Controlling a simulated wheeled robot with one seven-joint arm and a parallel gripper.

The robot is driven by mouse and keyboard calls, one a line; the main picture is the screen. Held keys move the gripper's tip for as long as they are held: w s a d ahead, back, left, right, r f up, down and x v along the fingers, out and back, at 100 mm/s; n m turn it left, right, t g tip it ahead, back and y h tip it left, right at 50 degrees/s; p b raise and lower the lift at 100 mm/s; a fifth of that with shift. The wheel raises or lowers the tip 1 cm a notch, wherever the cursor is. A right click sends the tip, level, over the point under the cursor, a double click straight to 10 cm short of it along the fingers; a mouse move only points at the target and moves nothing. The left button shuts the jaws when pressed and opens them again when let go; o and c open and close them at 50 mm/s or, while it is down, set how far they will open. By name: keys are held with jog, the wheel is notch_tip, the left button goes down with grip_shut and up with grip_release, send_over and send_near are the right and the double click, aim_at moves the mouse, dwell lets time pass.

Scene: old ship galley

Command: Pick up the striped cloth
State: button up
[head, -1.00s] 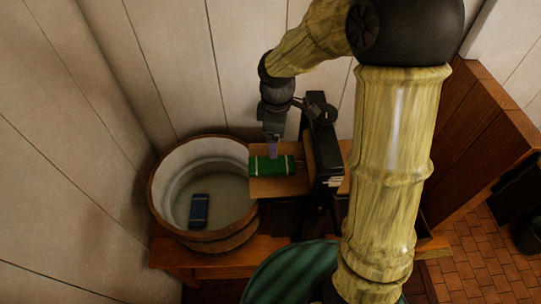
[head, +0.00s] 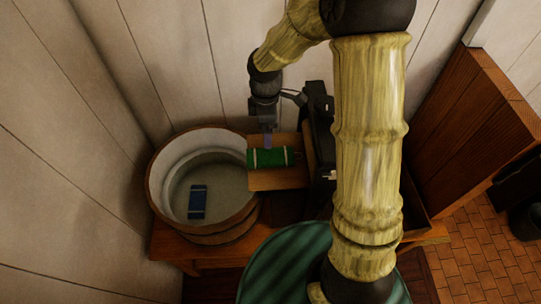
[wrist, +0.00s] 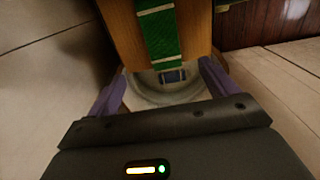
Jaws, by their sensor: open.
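A green cloth with white stripes (head: 271,158) lies on a wooden board (head: 285,181) beside the tub. In the wrist view the green striped cloth (wrist: 161,38) runs down the board, ahead of the fingers. My gripper (head: 267,140) is at the cloth's far edge in the head view; the height gap is hard to judge. Its two purple fingers (wrist: 160,88) are spread apart with nothing between them. A blue cloth-like piece (head: 197,202), with faint paler lines, lies in the tub; it also shows beyond the fingers in the wrist view (wrist: 172,76).
A round wooden tub (head: 158,208) stands left of the board on a wooden bench (head: 175,249). A dark upright frame (head: 319,130) stands right of the board, close to my gripper. A plank wall (head: 180,70) rises behind. A round green striped surface (head: 275,270) is in front.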

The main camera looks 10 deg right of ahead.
jog(key=p, duration=0.1)
send_over(266, 156)
notch_tip(266, 156, down, 8)
jog(key=shift+w+d+r, duration=0.1)
jog(key=shift+w+d, duration=0.05)
jog(key=shift+f+p, duration=0.4)
jog(key=shift+p, duration=0.05)
jog(key=shift+s+a+f+p, duration=0.15)
jog(key=shift+f+p, duration=0.25)
jog(key=shift+f, duration=0.75)
jog(key=shift+s+a+f+p, duration=0.1)
jog(key=shift+f+p, duration=0.3)
jog(key=shift+f, duration=0.7)
jog(key=c, duration=1.2)
jog(key=shift+o, duration=0.2)
jog(key=shift+r, duration=0.2)
